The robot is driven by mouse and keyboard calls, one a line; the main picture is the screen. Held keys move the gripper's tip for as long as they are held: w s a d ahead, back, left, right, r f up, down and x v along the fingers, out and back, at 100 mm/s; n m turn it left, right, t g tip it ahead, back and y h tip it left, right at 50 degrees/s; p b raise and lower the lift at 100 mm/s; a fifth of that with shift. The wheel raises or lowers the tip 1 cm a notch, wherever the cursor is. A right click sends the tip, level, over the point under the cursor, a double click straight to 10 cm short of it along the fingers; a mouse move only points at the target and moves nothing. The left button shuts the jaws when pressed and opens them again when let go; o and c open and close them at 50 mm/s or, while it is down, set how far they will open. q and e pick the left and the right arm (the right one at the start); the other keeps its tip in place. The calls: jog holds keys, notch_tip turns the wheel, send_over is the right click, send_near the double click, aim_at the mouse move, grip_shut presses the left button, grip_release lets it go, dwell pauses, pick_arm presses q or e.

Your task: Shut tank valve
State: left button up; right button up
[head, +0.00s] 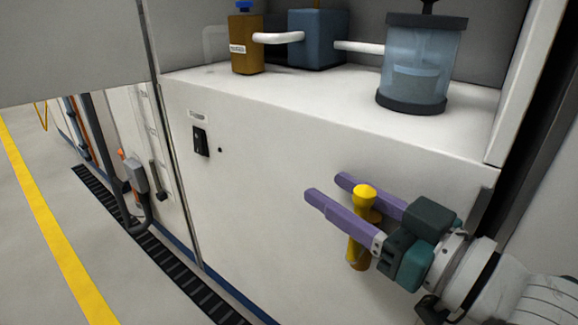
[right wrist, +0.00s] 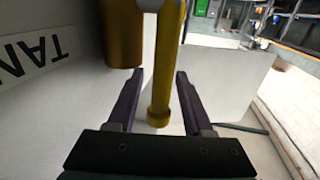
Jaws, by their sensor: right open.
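The tank valve shows on the front of the white cabinet, with a bright yellow handle (head: 365,192) and a darker brass body (head: 357,254) below it. My right gripper (head: 326,187) is open, with a purple finger on either side of the handle. In the right wrist view the yellow handle (right wrist: 162,85) runs between the two fingers (right wrist: 159,75), with a visible gap to each. The brass body (right wrist: 122,32) stands beyond the left finger. The near finger and gripper body partly hide the valve in the head view. My left gripper is out of view.
A clear cylindrical tank (head: 418,70), a blue box (head: 318,40) and a brown canister (head: 246,45), joined by white pipes, stand on the cabinet's shelf above. A black switch (head: 200,141) is on the panel. A label reading "TAN" (right wrist: 32,55) is partly visible beside the valve.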

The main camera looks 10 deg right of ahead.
grip_shut()
dwell(0.4)
dwell(1.1)
